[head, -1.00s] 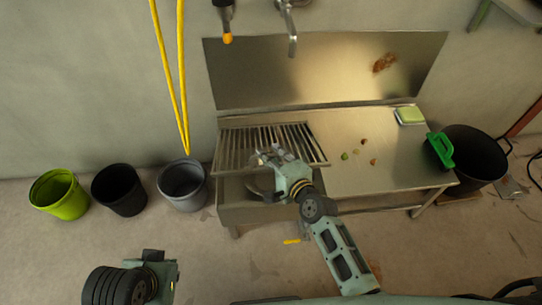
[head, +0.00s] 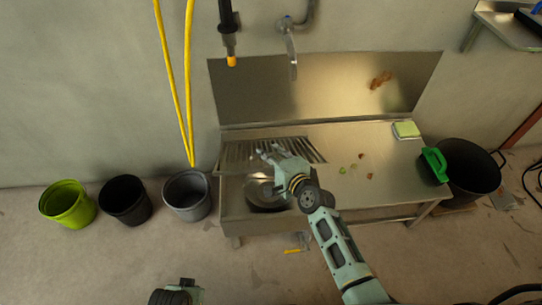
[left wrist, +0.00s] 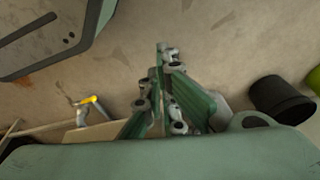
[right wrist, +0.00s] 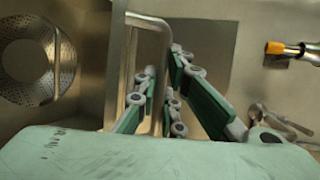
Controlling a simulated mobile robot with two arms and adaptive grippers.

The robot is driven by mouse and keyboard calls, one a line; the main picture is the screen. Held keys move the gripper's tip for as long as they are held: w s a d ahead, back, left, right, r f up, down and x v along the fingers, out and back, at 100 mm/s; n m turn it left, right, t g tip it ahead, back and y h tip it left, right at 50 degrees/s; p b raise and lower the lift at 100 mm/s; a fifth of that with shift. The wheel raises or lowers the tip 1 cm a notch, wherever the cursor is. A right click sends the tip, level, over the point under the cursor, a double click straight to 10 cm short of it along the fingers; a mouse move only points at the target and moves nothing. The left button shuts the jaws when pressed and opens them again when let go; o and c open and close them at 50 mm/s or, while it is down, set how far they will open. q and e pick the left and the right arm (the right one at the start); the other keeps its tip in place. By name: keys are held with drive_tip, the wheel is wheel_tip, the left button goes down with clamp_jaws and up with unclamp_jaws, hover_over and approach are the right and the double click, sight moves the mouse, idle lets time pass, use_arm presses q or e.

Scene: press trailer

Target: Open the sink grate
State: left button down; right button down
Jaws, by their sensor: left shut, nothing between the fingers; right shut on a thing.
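The sink grate (head: 238,154), a slatted metal frame, is tilted up over the basin in the head view, its front side raised. The sink basin (head: 232,205) shows beneath it, with a round perforated strainer (right wrist: 24,72) clear in the right wrist view. My right gripper (head: 266,153) is shut on the grate at its raised front side. In the right wrist view the grate (right wrist: 148,21) appears nearly edge-on between the fingers (right wrist: 163,62). My left gripper (left wrist: 165,50) is shut and empty above the floor; its fingers are not clear in the head view.
A steel counter (head: 400,165) holds food scraps and a sponge (head: 406,129). A tap (head: 291,60) and a hose nozzle (head: 230,60) hang above the sink. Green (head: 68,205), black (head: 125,200) and grey (head: 187,197) buckets stand left; a black bin (head: 473,175) stands right.

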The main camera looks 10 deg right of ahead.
use_arm(q)
drive_tip(key=shift+s+f, duration=0.35)
drive_tip(key=shift+f, duration=0.35)
use_arm(e)
drive_tip(key=shift+w+r, duration=0.3)
drive_tip(key=shift+r, duration=0.05)
